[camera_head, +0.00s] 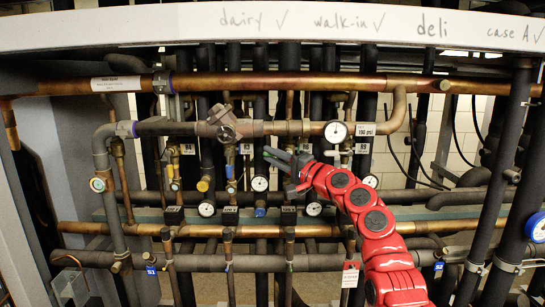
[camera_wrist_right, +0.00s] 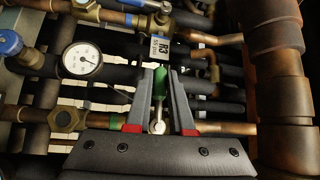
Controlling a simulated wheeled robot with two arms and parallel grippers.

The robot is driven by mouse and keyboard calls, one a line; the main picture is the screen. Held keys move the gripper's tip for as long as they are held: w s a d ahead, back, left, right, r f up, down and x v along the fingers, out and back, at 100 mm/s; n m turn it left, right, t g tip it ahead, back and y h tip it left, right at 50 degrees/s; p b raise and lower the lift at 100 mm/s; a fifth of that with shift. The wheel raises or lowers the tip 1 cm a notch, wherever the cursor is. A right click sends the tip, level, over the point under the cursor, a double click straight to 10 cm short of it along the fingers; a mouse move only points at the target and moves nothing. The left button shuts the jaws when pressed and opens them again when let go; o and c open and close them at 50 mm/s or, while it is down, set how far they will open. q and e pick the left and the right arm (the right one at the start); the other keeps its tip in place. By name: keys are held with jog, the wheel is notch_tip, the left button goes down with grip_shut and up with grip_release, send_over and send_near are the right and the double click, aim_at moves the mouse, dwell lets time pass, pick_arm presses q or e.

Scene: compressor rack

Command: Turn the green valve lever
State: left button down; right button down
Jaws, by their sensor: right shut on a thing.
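The green valve lever (camera_wrist_right: 160,84) shows in the right wrist view, upright between the two grey fingers of my right gripper (camera_wrist_right: 162,74). The fingers are closed around it, and a round metal end (camera_wrist_right: 157,127) sits at its lower end. In the head view my right gripper (camera_head: 278,157) reaches in from the right at the end of the red arm, among the pipes at mid-height. I cannot make out the lever clearly there; the gripper hides that spot. My left gripper is not in view.
Copper and dark insulated pipes crowd the rack around my gripper. A white gauge (camera_head: 336,131) sits just above right of it, and another gauge (camera_head: 260,183) just below. A white handwritten beam (camera_head: 200,27) crosses the top.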

jog(key=shift+d+f+n+g+h+b, duration=0.15)
jog(key=shift+f+n+g+h+b, duration=0.55)
jog(key=shift+n+b, duration=0.25)
jog(key=shift+d+f+n+g+h+b, duration=0.15)
jog(key=shift+f+n+g+h+b, duration=0.3)
jog(key=shift+n+g+h+b, duration=0.35)
jog(key=c, duration=0.8)
grip_release()
jog(key=shift+r, duration=0.1)
